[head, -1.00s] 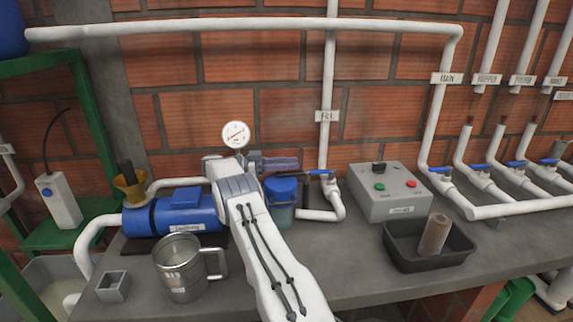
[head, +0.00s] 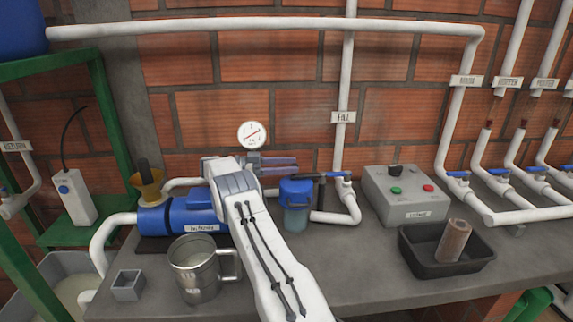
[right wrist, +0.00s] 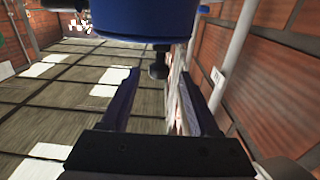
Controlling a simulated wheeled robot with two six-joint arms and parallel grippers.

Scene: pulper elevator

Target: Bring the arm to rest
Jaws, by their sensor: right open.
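My right gripper (head: 297,163) is open and empty in the head view, its two blue fingers pointing right above the blue-lidded jar (head: 296,205). It is left of the valve (head: 343,178) on the FILL pipe and apart from it. My white right arm covers part of the bench and the blue pump's (head: 182,216) right end. In the right wrist view the gripper's fingers (right wrist: 160,95) are spread with nothing held between them. A large blue round body fills the top of that view. My left gripper is not in view.
On the bench stand a metal jug (head: 195,268), a small grey square cup (head: 127,285), a grey control box (head: 405,197) and a black tray (head: 425,262) holding a brown cylinder (head: 453,240). A pressure gauge (head: 251,135) and white pipes are behind.

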